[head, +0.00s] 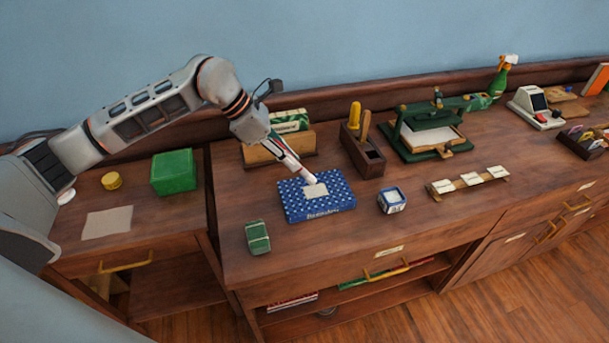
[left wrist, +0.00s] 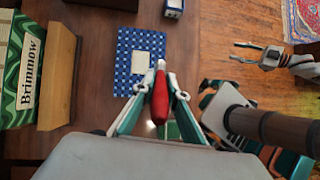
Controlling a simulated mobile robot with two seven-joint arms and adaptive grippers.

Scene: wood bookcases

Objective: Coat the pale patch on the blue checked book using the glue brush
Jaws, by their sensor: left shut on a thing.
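The blue checked book (head: 338,201) lies flat on the wooden counter, with a pale patch (head: 316,190) on its cover. Book (left wrist: 126,50) and patch (left wrist: 149,54) also show in the left wrist view. My left gripper (head: 296,165) is shut on the glue brush, whose red handle (left wrist: 160,98) shows between the fingers in the left wrist view. The brush's pale tip (head: 309,180) is at the patch's far edge in the head view; I cannot tell whether it touches. My right gripper (left wrist: 246,54) appears open and empty, away from the book in the left wrist view.
A wooden holder with a green box (head: 289,123) stands behind the book. A wooden tool caddy (head: 363,150) and green press (head: 428,130) stand right of it. A small blue-white box (head: 392,201) and green block (head: 258,237) sit near the front. The front centre counter is clear.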

